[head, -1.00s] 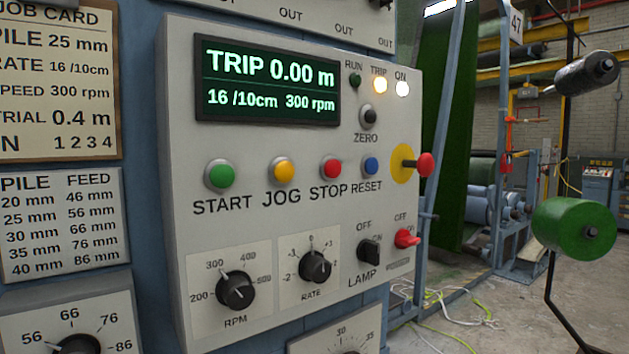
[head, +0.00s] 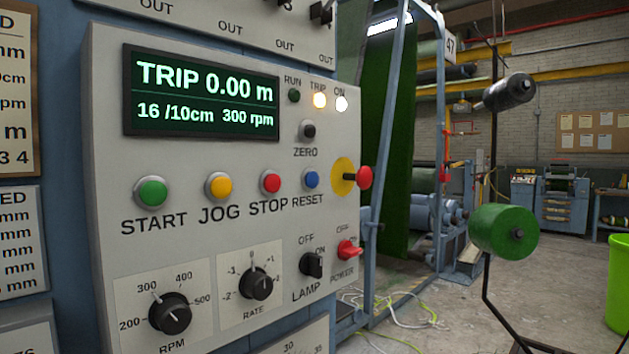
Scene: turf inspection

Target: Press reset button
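The blue RESET button (head: 311,180) is on the grey control panel (head: 110,255), right of the red STOP button (head: 270,182) and above its RESET label. Nothing covers it. The green START button (head: 152,192) and yellow JOG button (head: 218,186) are further left in the same row. The display (head: 203,93) reads TRIP 0.00 m, 16 /10cm, 300 rpm. The TRIP lamp (head: 320,100) and ON lamp (head: 341,103) are lit; the RUN lamp (head: 293,95) is dark. My gripper is not in view.
A red mushroom knob (head: 364,177) on a yellow disc sticks out right of RESET. The black ZERO button (head: 308,131) sits above it, the LAMP switch (head: 311,264) below. A green spool (head: 504,231) stands at right. Cables (head: 385,308) lie on the floor.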

